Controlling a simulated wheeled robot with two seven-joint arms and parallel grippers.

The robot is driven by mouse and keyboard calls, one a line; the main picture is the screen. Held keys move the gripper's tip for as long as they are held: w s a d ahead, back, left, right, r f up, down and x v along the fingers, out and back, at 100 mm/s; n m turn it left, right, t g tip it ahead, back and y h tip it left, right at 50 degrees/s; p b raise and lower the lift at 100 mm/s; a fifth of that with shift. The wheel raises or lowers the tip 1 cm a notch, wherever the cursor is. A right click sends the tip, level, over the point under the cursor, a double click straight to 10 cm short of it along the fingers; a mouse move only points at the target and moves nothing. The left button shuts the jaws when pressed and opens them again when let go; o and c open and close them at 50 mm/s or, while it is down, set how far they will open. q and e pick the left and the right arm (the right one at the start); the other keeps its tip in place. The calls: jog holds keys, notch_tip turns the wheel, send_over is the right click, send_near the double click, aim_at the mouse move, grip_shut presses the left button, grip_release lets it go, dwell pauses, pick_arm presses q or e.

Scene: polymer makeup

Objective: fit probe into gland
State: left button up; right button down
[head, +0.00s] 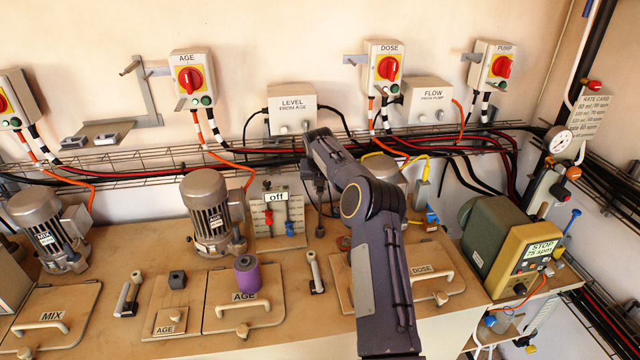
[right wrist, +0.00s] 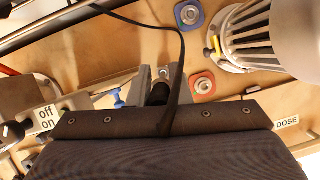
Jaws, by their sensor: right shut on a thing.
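My right gripper (head: 320,192) hangs over the back of the bench, between the on/off panel and the DOSE motor, partly hidden by my own arm. In the right wrist view its two grey fingers (right wrist: 160,85) are shut on a dark probe (right wrist: 158,95), with a black cable looping up from it. The probe points down; its tip is hard to make out. A gland with an orange-red surround (right wrist: 202,83) sits on the bench to the right of the fingers. Another with a blue surround (right wrist: 189,14) lies farther up the picture. My left gripper is out of view.
The DOSE motor (right wrist: 250,35) stands close to the right of the glands. The on/off panel (head: 278,213) with red and blue valves stands to the left. A wire cable tray (head: 150,160) runs behind. A purple cylinder (head: 247,274) stands on the AGE lid.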

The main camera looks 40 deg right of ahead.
aim_at(320, 203)
jog(key=shift+f+b, duration=2.1)
jog(key=shift+f, duration=2.85)
jog(key=c, duration=1.3)
grip_release()
jog(key=shift+s+f, duration=0.1)
jog(key=shift+o, duration=0.2)
jog(key=b+v, duration=0.1)
jog(key=v, duration=0.6)
jog(key=shift+b, duration=0.4)
jog(key=shift+s+a+r, duration=0.1)
jog(key=shift+a+r, duration=0.05)
jog(key=shift+r, duration=0.4)
